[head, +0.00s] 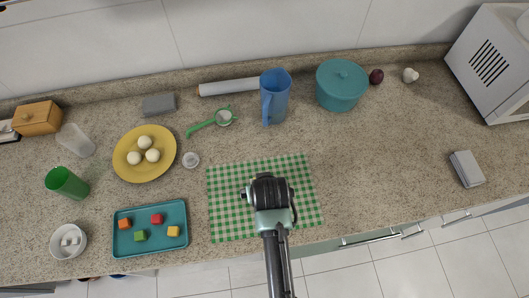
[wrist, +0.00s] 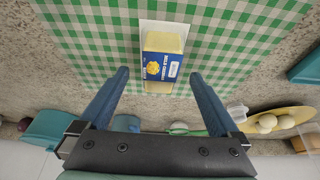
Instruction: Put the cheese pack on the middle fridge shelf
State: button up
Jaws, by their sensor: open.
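The cheese pack (wrist: 163,62), yellow with a blue label and a pale edge, lies on the green checkered mat (head: 230,215) on the counter. In the head view my arm covers it. My gripper (wrist: 160,75) is open, its two blue fingers apart on either side of the pack's near end in the wrist view. I cannot tell the exact height of the fingertips over the mat. In the head view my gripper (head: 268,192) hangs over the middle of the mat. No fridge or fridge shelf is in view.
A teal tray (head: 125,246) with colored cubes and a yellow plate (head: 122,165) of white balls lie left of the mat. A blue pitcher (head: 275,98) and teal pot (head: 342,87) stand behind. The counter right of the mat is mostly clear, up to a grey stack (head: 467,169).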

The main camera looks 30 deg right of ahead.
jog(key=v, duration=1)
jog(key=shift+s+r, duration=0.15)
